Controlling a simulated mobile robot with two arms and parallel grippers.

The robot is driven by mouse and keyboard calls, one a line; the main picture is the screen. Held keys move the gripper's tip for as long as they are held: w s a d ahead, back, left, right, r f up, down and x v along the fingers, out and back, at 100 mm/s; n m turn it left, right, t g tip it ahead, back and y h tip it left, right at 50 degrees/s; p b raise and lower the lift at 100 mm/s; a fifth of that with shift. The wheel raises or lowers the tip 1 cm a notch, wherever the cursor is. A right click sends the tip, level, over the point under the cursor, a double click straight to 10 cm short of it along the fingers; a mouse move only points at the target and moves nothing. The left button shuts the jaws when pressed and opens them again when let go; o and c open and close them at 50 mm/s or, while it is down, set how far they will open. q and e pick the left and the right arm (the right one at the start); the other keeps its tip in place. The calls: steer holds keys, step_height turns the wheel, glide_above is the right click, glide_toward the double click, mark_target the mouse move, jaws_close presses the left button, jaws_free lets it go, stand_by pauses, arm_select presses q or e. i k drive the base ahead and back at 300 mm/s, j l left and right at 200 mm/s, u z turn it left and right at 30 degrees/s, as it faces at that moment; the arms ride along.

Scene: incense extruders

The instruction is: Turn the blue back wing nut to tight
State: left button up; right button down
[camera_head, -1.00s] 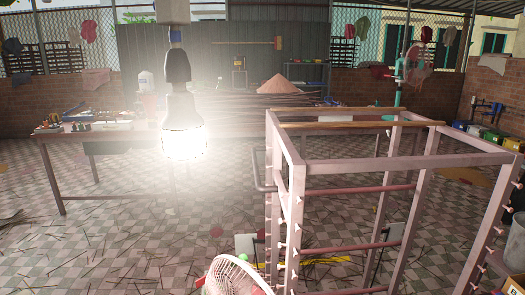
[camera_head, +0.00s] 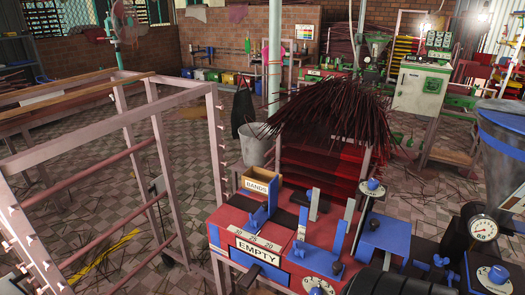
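A red and blue machine with a white sign reading EMPTY (camera_head: 258,248) fills the lower middle of the head view. Several small blue fittings show on and beside it. One blue knob (camera_head: 373,184) stands on a dial at the back right, another blue knob (camera_head: 441,261) is lower right, and a third blue knob (camera_head: 497,274) sits on a white dial at the right edge. I cannot tell which of these is the blue back wing nut, or how tight any is.
A pink metal frame rack (camera_head: 218,150) stands at the left. A bundle of dark red sticks (camera_head: 335,108) lies over a red stack behind the machine, beside a grey bucket (camera_head: 254,150). A pressure gauge (camera_head: 484,229) is at right. Tiled floor (camera_head: 190,145) between is partly open.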

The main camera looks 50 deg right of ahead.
mark_target(254, 224)
steer(key=z, duration=1.7)
